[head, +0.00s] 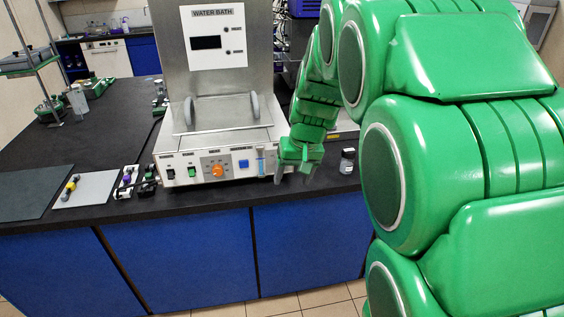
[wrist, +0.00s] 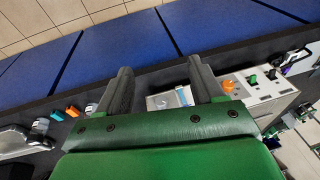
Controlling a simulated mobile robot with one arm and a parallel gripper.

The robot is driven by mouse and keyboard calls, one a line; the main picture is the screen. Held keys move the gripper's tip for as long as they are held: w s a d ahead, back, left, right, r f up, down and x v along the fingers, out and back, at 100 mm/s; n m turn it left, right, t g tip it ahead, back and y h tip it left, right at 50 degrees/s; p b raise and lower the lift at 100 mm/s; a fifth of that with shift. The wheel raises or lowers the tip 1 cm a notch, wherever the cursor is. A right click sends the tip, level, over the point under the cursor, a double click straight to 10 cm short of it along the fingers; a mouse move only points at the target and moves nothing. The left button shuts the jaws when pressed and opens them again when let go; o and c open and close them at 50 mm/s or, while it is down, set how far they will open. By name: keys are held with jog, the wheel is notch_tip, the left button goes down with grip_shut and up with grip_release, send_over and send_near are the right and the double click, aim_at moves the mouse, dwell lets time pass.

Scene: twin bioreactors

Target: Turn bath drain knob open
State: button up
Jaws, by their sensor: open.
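The water bath (head: 218,140) is a steel box with a raised lid panel, standing at the bench's front edge. Its front panel carries a black switch (head: 171,174), a green switch (head: 192,172), an orange dial (head: 217,169) and a blue square control (head: 243,164). A narrow light-blue upright part (head: 261,164) sits at the panel's right end; I cannot tell for sure which part is the drain knob. My gripper (head: 293,178) is open, pointing down by the panel's right end. In the wrist view, a blue part (wrist: 184,96) shows between the open fingers of my gripper (wrist: 159,68); contact is not visible.
Grey mats (head: 86,188) and small tools lie left of the bath. Blue cabinet fronts (head: 180,258) drop below the bench edge. The floor in front is clear.

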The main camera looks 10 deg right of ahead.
jog(key=w+d+f+t, duration=0.1)
jog(key=w+d+f, duration=0.15)
jog(key=w, duration=0.75)
jog(key=w+d+f+t, duration=0.1)
jog(key=w+f+t, duration=0.15)
jog(key=w, duration=0.75)
jog(key=shift+g, duration=0.45)
jog(key=shift+s+a+x, duration=0.1)
jog(key=shift+s+x, duration=0.05)
jog(key=shift+x, duration=1.2)
jog(key=shift+s+a+x, duration=0.1)
jog(key=shift+x, duration=1.25)
jog(key=shift+s+a+x, duration=0.1)
jog(key=shift+s+x, duration=0.05)
jog(key=shift+x, duration=1.2)
jog(key=shift+f, duration=0.1)
jog(key=c, duration=1.1)
jog(key=shift+o, duration=0.2)
